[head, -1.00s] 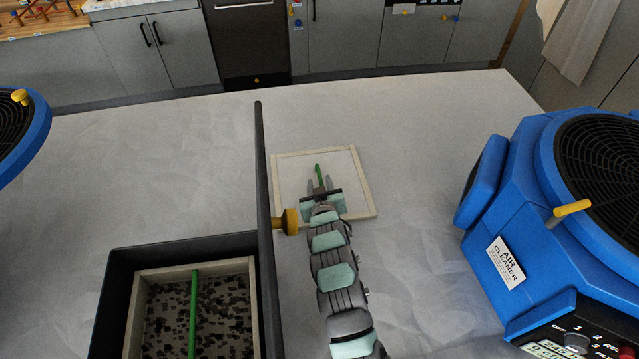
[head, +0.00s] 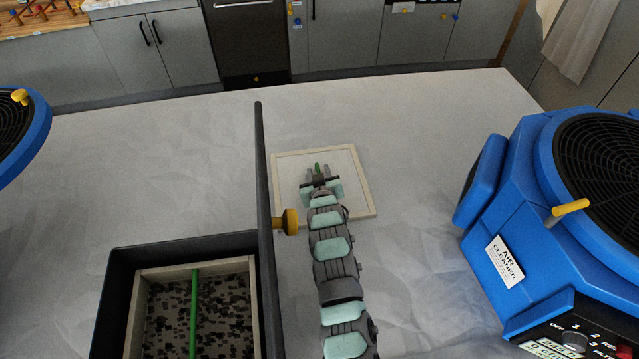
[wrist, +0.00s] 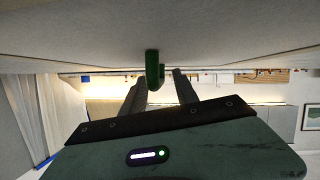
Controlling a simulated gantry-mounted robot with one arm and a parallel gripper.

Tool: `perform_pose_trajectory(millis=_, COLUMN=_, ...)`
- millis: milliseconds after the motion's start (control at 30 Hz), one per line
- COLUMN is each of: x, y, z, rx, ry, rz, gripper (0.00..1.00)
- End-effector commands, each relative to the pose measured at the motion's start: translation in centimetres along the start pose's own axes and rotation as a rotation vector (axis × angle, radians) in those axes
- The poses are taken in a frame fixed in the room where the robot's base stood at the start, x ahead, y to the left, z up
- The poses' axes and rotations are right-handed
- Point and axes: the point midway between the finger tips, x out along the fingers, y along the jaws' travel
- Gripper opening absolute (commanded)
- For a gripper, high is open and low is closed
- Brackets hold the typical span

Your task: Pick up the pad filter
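The pad filter (head: 355,185) is a pale square panel with a cream frame, lying flat on the grey worktop. A green handle (head: 317,166) shows near its middle, mostly hidden by my gripper in the head view. My gripper (head: 318,175) is over the pad with its fingers apart. In the wrist view the green handle (wrist: 153,70) projects from the pale surface. It appears in line with the gap between the two open fingers of my gripper (wrist: 160,84). I cannot tell whether either finger touches it.
A black open box (head: 118,285) with a raised lid and yellow knob (head: 289,222) stands at left, close to my arm. It holds a dark-speckled filter (head: 225,300) with a green strip. A blue air cleaner (head: 500,200) stands at right. The worktop (head: 430,120) behind is clear.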

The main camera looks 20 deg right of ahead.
Motion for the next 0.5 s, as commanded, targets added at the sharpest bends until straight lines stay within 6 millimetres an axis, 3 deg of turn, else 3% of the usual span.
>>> perform_pose_trajectory(millis=500, x=-0.02, y=0.03, z=0.0, rx=0.0, ry=0.0, rz=0.0, gripper=0.0)
